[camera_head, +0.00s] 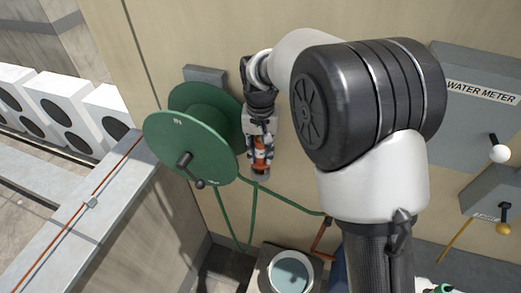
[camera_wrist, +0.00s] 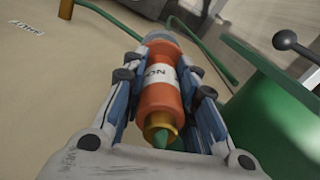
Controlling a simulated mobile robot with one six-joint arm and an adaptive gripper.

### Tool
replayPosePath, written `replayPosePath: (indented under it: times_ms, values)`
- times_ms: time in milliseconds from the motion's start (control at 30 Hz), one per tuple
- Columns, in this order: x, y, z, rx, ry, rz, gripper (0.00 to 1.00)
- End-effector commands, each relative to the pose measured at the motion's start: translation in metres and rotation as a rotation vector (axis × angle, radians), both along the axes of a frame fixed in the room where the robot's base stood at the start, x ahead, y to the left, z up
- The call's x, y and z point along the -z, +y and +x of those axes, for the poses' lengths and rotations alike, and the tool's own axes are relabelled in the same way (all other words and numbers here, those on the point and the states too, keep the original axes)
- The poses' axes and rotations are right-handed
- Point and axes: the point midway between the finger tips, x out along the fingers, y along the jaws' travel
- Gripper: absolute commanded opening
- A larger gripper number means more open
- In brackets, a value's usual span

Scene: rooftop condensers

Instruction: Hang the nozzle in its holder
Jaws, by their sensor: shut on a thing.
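The nozzle is an orange cylinder with a white label, a grey far end and a brass collar around a green piece at the near end. It shows in the wrist view (camera_wrist: 158,98) and in the head view (camera_head: 260,157). My gripper (camera_head: 260,146) is shut on it, with one blue-grey finger along each side in the wrist view (camera_wrist: 163,80). In the head view the nozzle hangs grey end down, just right of the green hose reel (camera_head: 207,125). I cannot pick out the holder for certain in either view.
The reel has a black crank (camera_head: 184,160) and also shows in the wrist view (camera_wrist: 275,120). A green hose (camera_head: 253,215) loops below it toward a copper pipe (camera_head: 322,238). A bucket (camera_head: 291,272) stands below. A water meter box (camera_head: 480,92) and a lever box (camera_head: 492,190) are at right.

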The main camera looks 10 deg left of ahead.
Motion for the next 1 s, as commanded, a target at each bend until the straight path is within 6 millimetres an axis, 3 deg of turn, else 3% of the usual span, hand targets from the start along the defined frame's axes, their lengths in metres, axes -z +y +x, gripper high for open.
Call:
replayPosePath:
  times_ms: [500, 1000]
  values:
    - [0.0, 0.0, 0.0, 0.0, -0.001, 0.0, 0.0]
    - [0.012, 0.0, 0.0, 0.0, 0.0, 0.0, 0.0]
